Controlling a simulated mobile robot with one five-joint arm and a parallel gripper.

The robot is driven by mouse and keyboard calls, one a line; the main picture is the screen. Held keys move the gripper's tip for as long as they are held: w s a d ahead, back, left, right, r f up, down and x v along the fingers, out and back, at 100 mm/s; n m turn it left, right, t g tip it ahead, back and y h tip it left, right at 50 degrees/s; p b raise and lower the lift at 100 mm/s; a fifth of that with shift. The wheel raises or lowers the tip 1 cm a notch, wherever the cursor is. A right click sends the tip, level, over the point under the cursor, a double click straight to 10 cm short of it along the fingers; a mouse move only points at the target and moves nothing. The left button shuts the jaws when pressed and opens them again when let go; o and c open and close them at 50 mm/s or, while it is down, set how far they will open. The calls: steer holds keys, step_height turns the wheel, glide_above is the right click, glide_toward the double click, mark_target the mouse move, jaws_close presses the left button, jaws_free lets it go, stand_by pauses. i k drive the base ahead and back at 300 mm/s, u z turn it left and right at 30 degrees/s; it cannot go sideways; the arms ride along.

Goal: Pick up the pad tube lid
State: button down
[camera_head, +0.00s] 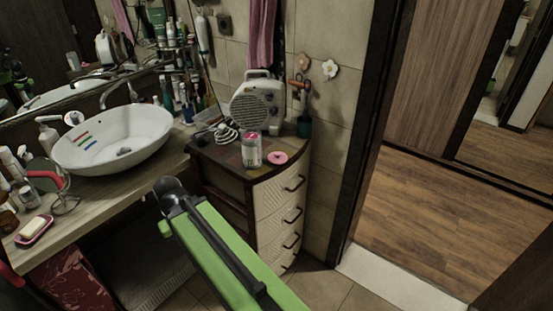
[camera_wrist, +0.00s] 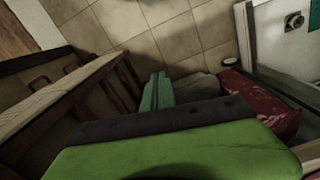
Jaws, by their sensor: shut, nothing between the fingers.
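The pad tube lid appears to be the flat pink disc (camera_head: 281,158) lying on top of the drawer cabinet (camera_head: 229,160), near its right front edge. A clear tube with a pink top (camera_head: 251,149) stands upright just left of it, apart from it. My green and black arm reaches up from the bottom of the head view, its dark end in front of and left of the cabinet, well short of the disc. The wrist view shows mostly my green and grey parts above the floor, with no lid.
A white fan heater (camera_head: 257,106) with a coiled cable stands behind the tube. The washbasin (camera_head: 115,139) and its cluttered counter are to the left. A red patterned bag (camera_wrist: 265,103) sits low, under the counter. Tiled floor (camera_wrist: 170,38) is clear beside the cabinet.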

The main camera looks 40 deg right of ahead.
mark_target(278, 158)
steer(key=z, duration=0.95)
steer(key=k, duration=0.2)
steer(key=z, duration=0.95)
steer(key=k, duration=0.5)
steer(key=u, duration=3.75)
steer(key=i, duration=0.1)
steer(key=z, duration=2.15)
steer(key=i, duration=1)
steer(key=u, duration=0.05)
